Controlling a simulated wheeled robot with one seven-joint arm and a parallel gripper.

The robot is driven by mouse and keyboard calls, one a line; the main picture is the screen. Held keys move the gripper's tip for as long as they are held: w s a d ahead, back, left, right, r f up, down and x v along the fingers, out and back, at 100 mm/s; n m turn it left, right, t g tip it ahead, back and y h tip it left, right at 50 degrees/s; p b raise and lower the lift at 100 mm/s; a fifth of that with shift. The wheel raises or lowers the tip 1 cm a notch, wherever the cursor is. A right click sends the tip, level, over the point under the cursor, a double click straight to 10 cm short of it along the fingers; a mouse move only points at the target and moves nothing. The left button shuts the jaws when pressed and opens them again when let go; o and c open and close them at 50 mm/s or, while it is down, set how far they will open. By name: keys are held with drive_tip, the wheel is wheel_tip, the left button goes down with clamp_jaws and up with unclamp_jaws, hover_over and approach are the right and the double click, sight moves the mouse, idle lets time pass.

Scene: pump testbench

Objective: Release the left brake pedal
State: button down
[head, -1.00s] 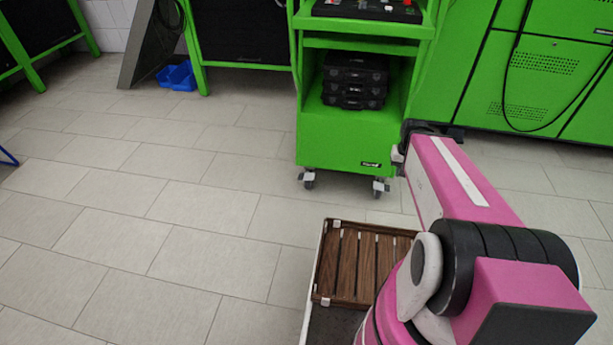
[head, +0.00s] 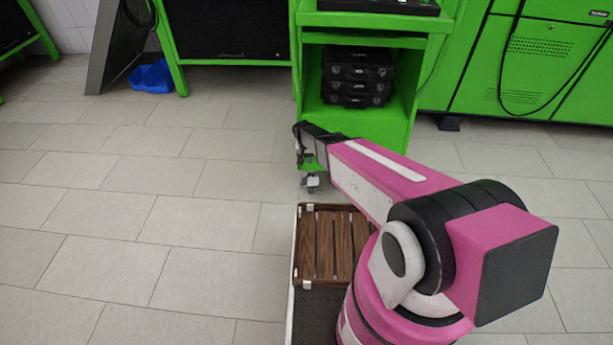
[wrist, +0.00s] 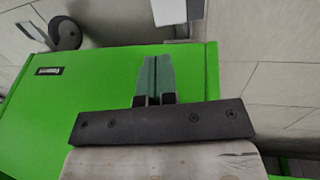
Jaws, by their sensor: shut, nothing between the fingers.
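The green cart (head: 375,128) stands ahead on casters. Its left caster (head: 311,182) shows below the cart's lower left corner in the head view, partly hidden by the end of my arm. I cannot make out its brake pedal or whether it is pressed. My gripper (wrist: 154,62) is shut and empty in the wrist view, with its fingers in front of the green panel (wrist: 100,85). A pale caster part (wrist: 172,12) shows just beyond the fingertips, apart from them in the picture. Another caster wheel (wrist: 65,33) is at the upper left. The head view hides my fingertips.
Black cases (head: 356,76) sit on the cart's shelf. A slatted wooden crate (head: 304,248) lies on the dark tray in front of my arm. Tiled floor (head: 150,200) is clear to the left. A blue bin (head: 150,77) and green cabinets (head: 540,65) stand farther back.

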sight(315, 182)
drive_tip(key=shift+w+a+f, duration=0.15)
drive_tip(key=shift+a+f, duration=0.05)
drive_tip(key=shift+a, duration=0.1)
drive_tip(key=d+f, duration=0.1)
drive_tip(key=f, duration=0.8)
drive_tip(key=d+f, duration=0.1)
drive_tip(key=f, duration=0.3)
drive_tip(key=shift+d+f, duration=0.35)
drive_tip(key=shift+f, duration=0.05)
